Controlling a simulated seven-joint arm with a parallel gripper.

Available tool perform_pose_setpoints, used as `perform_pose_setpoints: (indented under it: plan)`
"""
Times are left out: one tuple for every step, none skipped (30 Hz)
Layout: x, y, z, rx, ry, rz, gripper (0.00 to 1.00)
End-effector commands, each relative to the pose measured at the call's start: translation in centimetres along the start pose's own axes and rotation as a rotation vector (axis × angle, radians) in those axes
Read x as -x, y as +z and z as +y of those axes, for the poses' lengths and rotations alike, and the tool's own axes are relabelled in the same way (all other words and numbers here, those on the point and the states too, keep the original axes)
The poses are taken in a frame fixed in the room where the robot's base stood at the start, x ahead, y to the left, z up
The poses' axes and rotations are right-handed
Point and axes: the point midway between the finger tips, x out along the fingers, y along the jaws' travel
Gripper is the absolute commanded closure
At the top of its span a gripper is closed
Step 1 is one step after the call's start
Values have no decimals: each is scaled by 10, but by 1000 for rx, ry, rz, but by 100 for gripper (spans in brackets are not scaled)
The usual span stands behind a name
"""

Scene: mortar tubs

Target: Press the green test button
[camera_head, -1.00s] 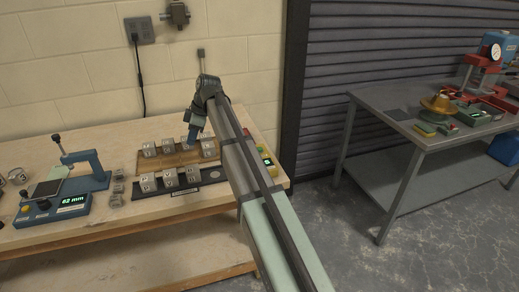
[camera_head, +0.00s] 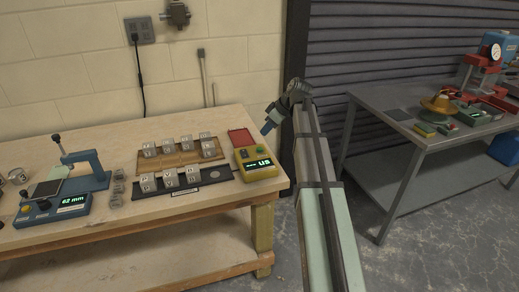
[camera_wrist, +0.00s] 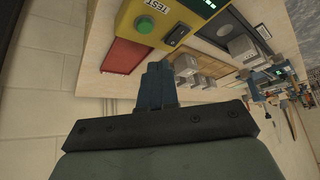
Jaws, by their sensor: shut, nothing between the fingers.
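The green test button (camera_wrist: 144,25) is round and sits on a yellow tester beside the printed word TEST in the wrist view. In the head view the yellow tester (camera_head: 246,157) stands at the right end of the wooden bench, with a lit green display; the button is too small to make out there. My gripper (camera_head: 267,128) is shut and empty, above and to the right of the tester. In the wrist view my gripper (camera_wrist: 157,72) points toward the tester, apart from the button.
A red pad (camera_head: 241,137) lies behind the tester. A wooden rack (camera_head: 180,160) and a dark rack (camera_head: 205,178) with several grey cubes stand to the left. A blue gauge (camera_head: 48,212) stands farther left. A metal table (camera_head: 400,150) is at the right.

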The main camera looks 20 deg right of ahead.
Motion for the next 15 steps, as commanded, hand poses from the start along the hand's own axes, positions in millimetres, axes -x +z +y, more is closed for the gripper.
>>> perform_pose_setpoints:
  plan:
    - [0, -2, -3, -48, 10, 23, 100]
    - [-1, -4, -3, -80, 15, 36, 100]
    - [-1, -7, -4, -124, 21, 56, 100]
    - [0, -8, -4, -159, 26, 70, 100]
    - [0, -10, -3, -195, 31, 84, 100]
    - [0, -13, -3, -245, 36, 105, 100]
    - [0, -15, -3, -284, 39, 120, 100]
    - [1, -17, -2, -325, 43, 136, 100]
    - [1, -20, -1, -380, 46, 156, 100]
    - [2, -22, 0, -423, 48, 172, 100]
    - [2, -24, 1, -465, 49, 187, 100]
    - [3, -27, 3, -518, 51, 205, 100]
    - [4, -29, 4, -557, 51, 217, 100]
    - [4, -31, 6, -593, 52, 229, 100]
    - [5, -33, 7, -640, 51, 242, 100]
